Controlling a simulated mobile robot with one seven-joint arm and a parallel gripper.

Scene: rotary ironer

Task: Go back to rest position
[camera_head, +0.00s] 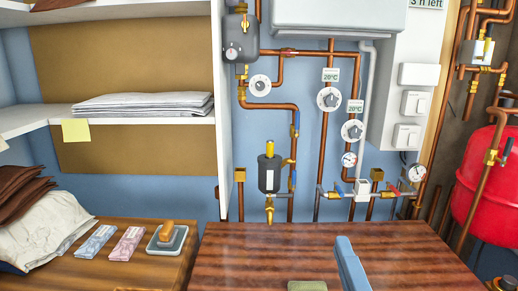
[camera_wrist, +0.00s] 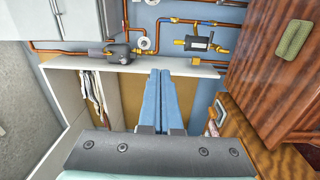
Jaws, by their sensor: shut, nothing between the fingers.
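My gripper (camera_wrist: 160,74) shows in the wrist view as two blue fingers side by side, shut with nothing held between them. In the camera_head view only one blue piece of my gripper (camera_head: 346,243) shows. It rises from the bottom edge, in front of the glossy brown wooden top (camera_head: 290,250); the rest is cut off by the frame. From these views I cannot tell how high above the wood it is. It touches nothing that I can see.
Left stands a white shelf unit (camera_head: 224,100) with folded white cloth (camera_head: 145,103). Below are brown and white cloths, two small packets and a stamp-like block on a wooden counter (camera_head: 150,237). A green pad (camera_head: 307,286) lies near my gripper. Copper pipes (camera_head: 331,150) line the blue wall.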

